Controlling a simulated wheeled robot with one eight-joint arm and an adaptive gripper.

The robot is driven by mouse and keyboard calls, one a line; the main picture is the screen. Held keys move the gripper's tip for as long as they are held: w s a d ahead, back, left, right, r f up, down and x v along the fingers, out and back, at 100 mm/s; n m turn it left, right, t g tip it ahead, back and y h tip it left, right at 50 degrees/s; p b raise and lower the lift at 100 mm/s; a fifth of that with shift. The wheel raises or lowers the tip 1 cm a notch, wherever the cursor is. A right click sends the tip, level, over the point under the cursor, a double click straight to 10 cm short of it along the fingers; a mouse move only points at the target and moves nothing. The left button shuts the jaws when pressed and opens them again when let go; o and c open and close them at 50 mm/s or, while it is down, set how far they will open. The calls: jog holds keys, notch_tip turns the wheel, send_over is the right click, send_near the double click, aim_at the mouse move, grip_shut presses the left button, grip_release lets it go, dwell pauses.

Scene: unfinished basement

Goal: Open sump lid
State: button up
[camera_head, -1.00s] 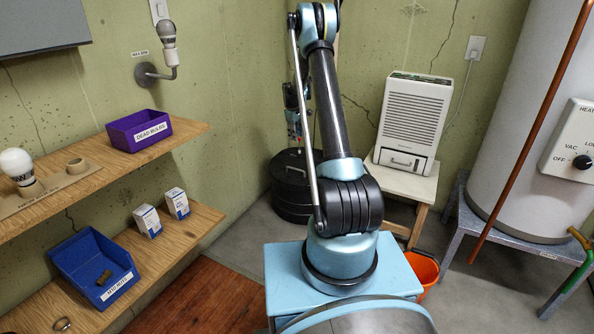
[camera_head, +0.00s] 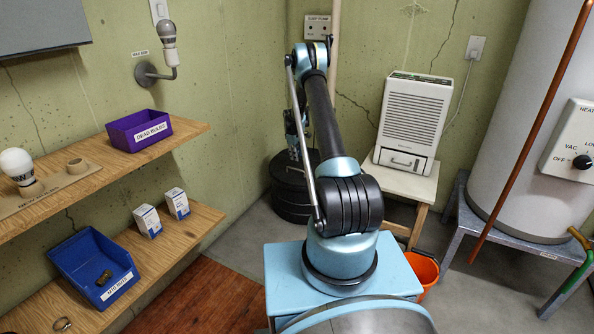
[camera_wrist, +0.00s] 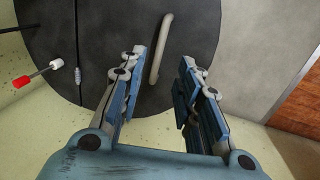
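The sump lid (camera_wrist: 135,30) is a dark round cover that fills the upper left of the wrist view. A pale bar handle (camera_wrist: 161,48) stands on it, and a hinge-like strip (camera_wrist: 77,45) crosses it to the left. My gripper (camera_wrist: 160,62) is open, with its fingers on either side of the handle's lower part in the picture. Whether they touch it I cannot tell. In the head view the black round sump (camera_head: 292,197) stands in the corner, partly hidden behind my arm. The lid looks closed.
A white dehumidifier (camera_head: 412,120) stands on a wooden stool (camera_head: 415,185) right of the sump. An orange bucket (camera_head: 424,270) is near my base. Wooden shelves (camera_head: 185,225) are at left.

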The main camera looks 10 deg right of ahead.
aim_at(298, 170)
jog(key=f, duration=0.3)
jog(key=w+f, duration=0.1)
jog(key=f, duration=0.2)
jog(key=d+f, duration=0.1)
jog(key=f, duration=0.2)
jog(key=shift+w+f, duration=0.3)
jog(key=shift+f, duration=0.1)
grip_shut()
jog(key=shift+d, duration=0.1)
